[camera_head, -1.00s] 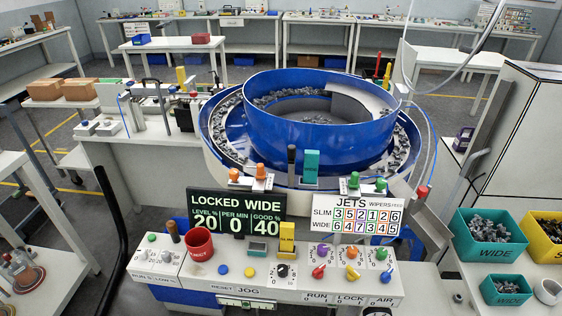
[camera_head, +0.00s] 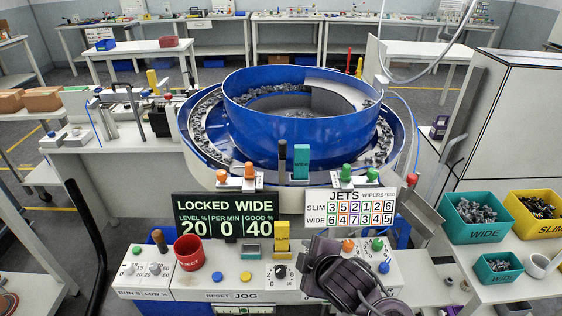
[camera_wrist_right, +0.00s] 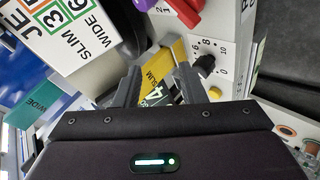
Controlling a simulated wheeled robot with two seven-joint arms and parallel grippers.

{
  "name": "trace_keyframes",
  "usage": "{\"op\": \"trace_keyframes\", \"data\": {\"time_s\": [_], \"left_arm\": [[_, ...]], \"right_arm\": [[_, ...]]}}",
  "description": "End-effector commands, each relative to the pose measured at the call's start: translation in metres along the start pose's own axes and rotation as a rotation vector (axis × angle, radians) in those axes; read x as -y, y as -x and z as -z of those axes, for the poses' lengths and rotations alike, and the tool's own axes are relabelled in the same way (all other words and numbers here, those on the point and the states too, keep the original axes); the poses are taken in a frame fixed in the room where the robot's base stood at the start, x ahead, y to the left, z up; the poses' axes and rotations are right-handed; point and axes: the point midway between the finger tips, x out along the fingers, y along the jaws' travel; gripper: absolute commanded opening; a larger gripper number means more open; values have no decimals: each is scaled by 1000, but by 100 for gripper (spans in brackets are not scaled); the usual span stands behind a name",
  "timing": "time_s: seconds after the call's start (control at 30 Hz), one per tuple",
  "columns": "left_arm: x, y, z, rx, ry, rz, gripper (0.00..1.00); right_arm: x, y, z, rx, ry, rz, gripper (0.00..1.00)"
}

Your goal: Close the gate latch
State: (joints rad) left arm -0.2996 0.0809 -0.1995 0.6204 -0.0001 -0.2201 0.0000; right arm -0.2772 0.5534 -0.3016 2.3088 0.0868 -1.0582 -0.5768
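I cannot clearly tell which part is the gate latch. A dark upright handle (camera_head: 283,157) stands beside a green WIDE block (camera_head: 301,162) at the front of the blue bowl (camera_head: 290,130). A yellow SLIM block (camera_head: 282,237) stands on the front control panel (camera_head: 205,284). My right gripper (camera_head: 318,252) is over the panel, right of the yellow block, and hides some knobs. In the right wrist view its fingers (camera_wrist_right: 157,86) are apart, with the yellow block (camera_wrist_right: 178,50) showing beyond and between them. The green block (camera_wrist_right: 40,105) is at the left there. My left gripper is not in view.
A LOCKED WIDE display (camera_head: 228,217) and a JETS board (camera_head: 351,207) stand behind the panel. A red cup (camera_head: 193,252) sits at the panel's left. Black dial (camera_wrist_right: 205,65) is near my right fingers. Green WIDE bins (camera_head: 450,226) are at the right.

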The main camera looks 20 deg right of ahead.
Motion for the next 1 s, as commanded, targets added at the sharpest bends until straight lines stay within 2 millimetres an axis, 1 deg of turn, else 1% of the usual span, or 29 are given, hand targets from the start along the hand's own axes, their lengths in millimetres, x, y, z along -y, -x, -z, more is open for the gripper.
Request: {"op": "trace_keyframes", "data": {"time_s": [0.03, 0.07, 0.1, 0.17, 0.2, 0.27, 0.3, 0.37, 0.4, 0.5, 0.53, 0.6, 0.73, 0.87, 1.0], "left_arm": [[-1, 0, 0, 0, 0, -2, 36], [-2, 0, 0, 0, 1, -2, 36], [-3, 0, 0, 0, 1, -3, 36], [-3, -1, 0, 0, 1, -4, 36], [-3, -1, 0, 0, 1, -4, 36], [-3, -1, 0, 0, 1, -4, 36], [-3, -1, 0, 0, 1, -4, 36], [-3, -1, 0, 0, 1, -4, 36], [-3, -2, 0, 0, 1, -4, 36], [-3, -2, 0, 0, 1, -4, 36], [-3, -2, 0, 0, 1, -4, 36], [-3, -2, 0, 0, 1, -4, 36], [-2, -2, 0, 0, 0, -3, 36], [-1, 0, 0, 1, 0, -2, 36], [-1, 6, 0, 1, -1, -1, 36]], "right_arm": [[-20, -1, 10, -44, 146, -67, 37], [-31, -1, 16, -70, 238, -108, 37], [-46, 0, 25, -103, 364, -167, 37], [-67, 4, 37, -144, 563, -258, 37], [-81, 7, 44, -164, 697, -323, 37], [-101, 13, 54, -184, 908, -423, 37], [-115, 18, 60, -189, 1053, -495, 37], [-133, 27, 66, -187, 1270, -598, 37], [-145, 34, 68, -177, 1405, -665, 37], [-168, 50, 71, -140, 1697, -807, 37], [-173, 54, 71, -127, 1769, -841, 37], [-183, 62, 70, -97, 1906, -906, 37], [-194, 72, 68, -58, 2051, -976, 37], [-198, 73, 70, -48, 2082, -996, 37], [-202, 66, 78, -48, 2076, -997, 37]]}}
